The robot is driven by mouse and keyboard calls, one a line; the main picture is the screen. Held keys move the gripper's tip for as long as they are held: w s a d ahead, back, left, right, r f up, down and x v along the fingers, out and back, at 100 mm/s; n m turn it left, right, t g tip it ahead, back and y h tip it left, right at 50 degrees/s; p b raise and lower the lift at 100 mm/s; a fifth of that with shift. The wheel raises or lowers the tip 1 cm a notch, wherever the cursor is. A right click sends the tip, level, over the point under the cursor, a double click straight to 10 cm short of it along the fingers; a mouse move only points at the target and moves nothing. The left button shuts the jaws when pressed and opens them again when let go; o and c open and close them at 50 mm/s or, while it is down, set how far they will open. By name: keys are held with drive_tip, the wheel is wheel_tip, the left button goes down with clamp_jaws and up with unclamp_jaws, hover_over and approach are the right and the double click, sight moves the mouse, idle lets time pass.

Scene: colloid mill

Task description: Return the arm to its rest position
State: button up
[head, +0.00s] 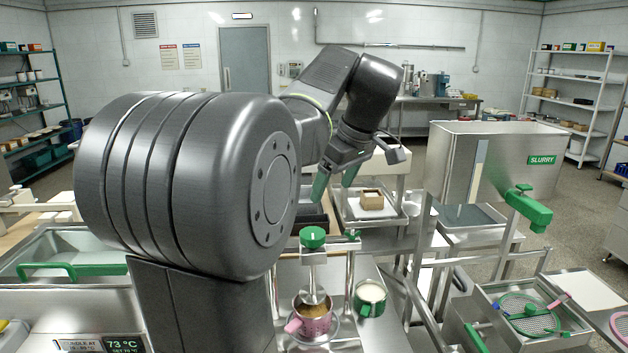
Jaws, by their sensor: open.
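My gripper (334,187) hangs at the end of my bent arm, near the middle of the head view. Its two green-tipped fingers point down and are apart, with nothing between them. It is above the steel bench, behind and above a green knob (313,237) on a metal post. My large dark arm joint fills the left centre and hides part of the bench.
A pink-handled cup (311,318) with brown contents stands under the post. A green-handled cup (369,298) with white contents is beside it. The slurry hopper (495,170) stands at right, near round sieves (527,314). A tray with a small box (371,200) lies behind.

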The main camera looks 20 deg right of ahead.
sight(313, 233)
drive_tip(key=p+x, duration=0.1)
drive_tip(key=x, duration=1.3)
drive_tip(key=shift+w+r, duration=0.1)
drive_tip(key=shift+r, duration=0.15)
